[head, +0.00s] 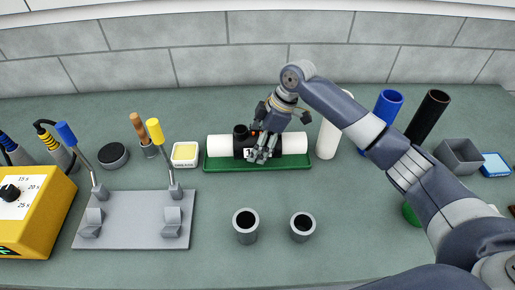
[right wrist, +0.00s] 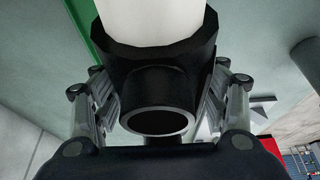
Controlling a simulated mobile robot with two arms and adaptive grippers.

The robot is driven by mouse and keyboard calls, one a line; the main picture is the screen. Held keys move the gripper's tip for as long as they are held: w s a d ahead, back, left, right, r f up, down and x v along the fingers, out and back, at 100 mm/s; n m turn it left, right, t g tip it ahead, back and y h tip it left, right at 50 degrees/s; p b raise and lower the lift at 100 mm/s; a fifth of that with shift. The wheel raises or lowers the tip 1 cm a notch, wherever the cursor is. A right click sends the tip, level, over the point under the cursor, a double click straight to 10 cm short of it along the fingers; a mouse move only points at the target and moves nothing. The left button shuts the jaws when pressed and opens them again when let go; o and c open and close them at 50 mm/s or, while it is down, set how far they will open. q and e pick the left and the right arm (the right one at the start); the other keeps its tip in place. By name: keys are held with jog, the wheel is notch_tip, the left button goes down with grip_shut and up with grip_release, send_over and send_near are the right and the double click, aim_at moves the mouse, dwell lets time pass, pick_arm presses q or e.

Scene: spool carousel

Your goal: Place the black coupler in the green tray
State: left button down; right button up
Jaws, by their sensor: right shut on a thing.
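The black coupler (head: 240,140) is at the middle of the green tray (head: 220,168), with a white pipe end (head: 218,146) on its left and another (head: 295,143) on its right. My right gripper (head: 262,152) comes down over it from the right. In the right wrist view the coupler (right wrist: 155,80) sits between my two fingers, its round side opening facing the camera, and they are shut on it. A white pipe (right wrist: 150,20) runs out of it, and the green tray's edge (right wrist: 88,35) shows beside it. I cannot tell whether the coupler touches the tray floor. My left gripper is not in view.
Two grey cups (head: 245,226) (head: 302,227) stand in front of the tray. A small white dish (head: 185,154) is close to its left end; a white cylinder (head: 327,138) stands at its right. A grey fixture plate (head: 130,225) and yellow box (head: 40,215) are at left.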

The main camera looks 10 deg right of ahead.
notch_tip(320, 180, down, 2)
jog(key=shift+f+p, duration=0.1)
jog(key=shift+p, duration=0.2)
jog(key=shift+f, duration=0.35)
jog(key=shift+f, duration=0.15)
jog(key=o, duration=1.6)
jog(key=b+v, duration=0.2)
jog(key=v, duration=1)
jog(key=shift+s+a, duration=0.1)
jog(key=shift+s, duration=0.1)
